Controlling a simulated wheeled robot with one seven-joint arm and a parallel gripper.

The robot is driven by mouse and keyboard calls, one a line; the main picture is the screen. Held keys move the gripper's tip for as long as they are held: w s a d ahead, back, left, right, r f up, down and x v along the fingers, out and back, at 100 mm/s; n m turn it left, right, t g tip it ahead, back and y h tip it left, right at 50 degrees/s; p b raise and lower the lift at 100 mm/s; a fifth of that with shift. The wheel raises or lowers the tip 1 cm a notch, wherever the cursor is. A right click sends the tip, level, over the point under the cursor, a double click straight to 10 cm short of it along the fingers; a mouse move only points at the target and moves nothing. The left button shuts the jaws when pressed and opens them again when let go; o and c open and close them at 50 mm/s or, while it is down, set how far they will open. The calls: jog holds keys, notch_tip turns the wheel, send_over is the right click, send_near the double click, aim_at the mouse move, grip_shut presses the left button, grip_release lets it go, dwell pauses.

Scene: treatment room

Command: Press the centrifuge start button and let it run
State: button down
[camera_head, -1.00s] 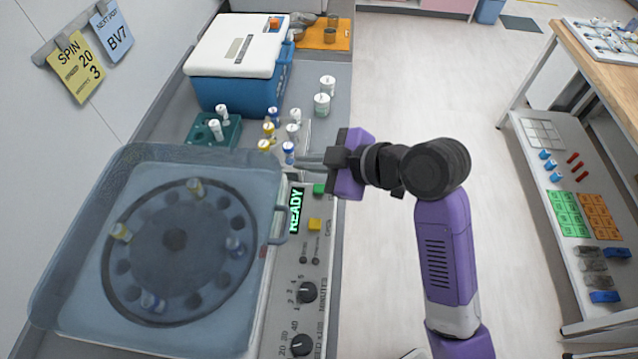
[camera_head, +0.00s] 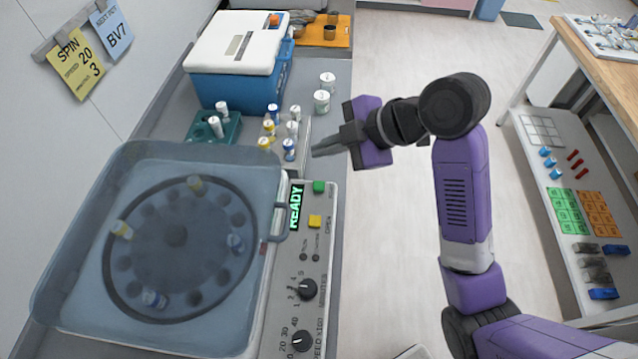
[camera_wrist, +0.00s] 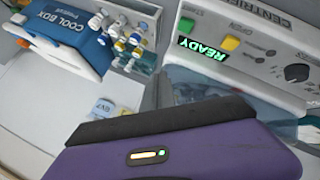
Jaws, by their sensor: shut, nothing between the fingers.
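The centrifuge (camera_head: 268,318) stands at the left with its clear lid (camera_head: 60,250) down over a dark rotor (camera_head: 176,237) holding several capped tubes. Its green display (camera_head: 296,207) reads READY, and it also shows in the wrist view (camera_wrist: 203,47). A green button (camera_head: 319,186) sits at the panel's far end, with a yellow button (camera_head: 315,221) nearer. Both the green button (camera_wrist: 187,25) and yellow button (camera_wrist: 229,42) are visible in the wrist view. My gripper (camera_head: 315,152) is shut and empty, just beyond the green button and apart from it.
Several capped tubes (camera_head: 289,148) stand beyond the centrifuge, close to my fingertips. A teal rack (camera_head: 200,131), a blue cool box (camera_head: 240,92) and two white jars (camera_head: 322,100) are farther back. Minutes (camera_head: 307,289) and speed (camera_head: 302,341) knobs are on the panel.

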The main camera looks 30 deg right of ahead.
aim_at(323, 186)
jog(key=shift+f+b, duration=3.05)
jog(key=shift+f, duration=1.1)
jog(key=shift+f, duration=0.15)
jog(key=shift+f+b, duration=0.25)
jog(key=shift+b, duration=0.15)
